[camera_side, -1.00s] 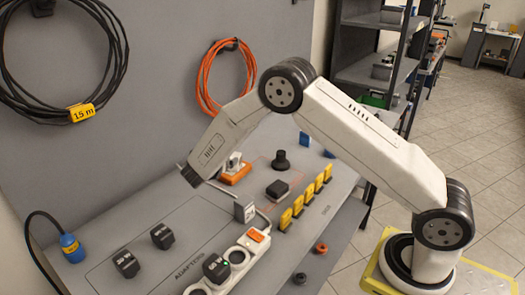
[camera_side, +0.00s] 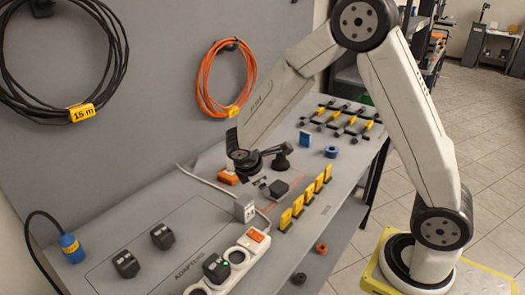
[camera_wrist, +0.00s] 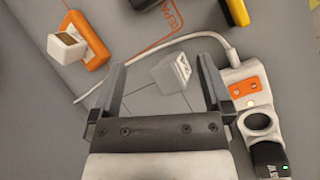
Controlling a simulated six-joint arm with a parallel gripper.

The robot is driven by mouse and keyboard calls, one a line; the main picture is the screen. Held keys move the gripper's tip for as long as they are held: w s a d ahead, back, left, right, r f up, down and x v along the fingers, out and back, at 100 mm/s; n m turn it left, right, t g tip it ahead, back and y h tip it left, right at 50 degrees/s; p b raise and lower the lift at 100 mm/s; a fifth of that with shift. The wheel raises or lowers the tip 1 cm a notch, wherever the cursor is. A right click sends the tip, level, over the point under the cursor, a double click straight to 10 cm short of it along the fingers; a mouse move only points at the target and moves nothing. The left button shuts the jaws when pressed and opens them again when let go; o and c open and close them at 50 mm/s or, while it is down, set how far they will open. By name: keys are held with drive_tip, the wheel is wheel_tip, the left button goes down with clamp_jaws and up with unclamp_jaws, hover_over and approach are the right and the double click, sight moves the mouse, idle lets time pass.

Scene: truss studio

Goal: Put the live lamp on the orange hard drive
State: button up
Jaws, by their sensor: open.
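My gripper (camera_wrist: 161,72) is open and empty. In the side view my gripper (camera_side: 260,176) is above the bench, partly covering an orange block (camera_side: 227,178). In the wrist view this orange block (camera_wrist: 96,58) has a white piece (camera_wrist: 68,44) on it; I take it as the orange hard drive, though no label confirms it. A black adapter (camera_side: 216,267) with a lit green light sits in the power strip. The adapter also shows at the lower right of the wrist view (camera_wrist: 268,160). I cannot tell for sure that it is the live lamp.
A white block (camera_wrist: 170,74) with a label shows between the fingers in the wrist view; in the side view it stands on the bench (camera_side: 244,208). A white power strip (camera_side: 251,252), two black adapters (camera_side: 125,264) and several yellow pieces (camera_side: 298,206) stand around.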

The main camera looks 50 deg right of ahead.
drive_tip(key=s+a+r+m+t+y, duration=0.1)
drive_tip(key=s+a+m+y, duration=0.1)
drive_tip(key=s+m, duration=0.4)
drive_tip(key=s+a+r+m+y, duration=0.1)
drive_tip(key=s+a+m+y, duration=0.2)
drive_tip(key=s+m, duration=0.3)
drive_tip(key=shift+s+a+r+t+y, duration=0.15)
drive_tip(key=shift+s+r+t+y, duration=0.15)
drive_tip(key=shift+r+t+y, duration=0.1)
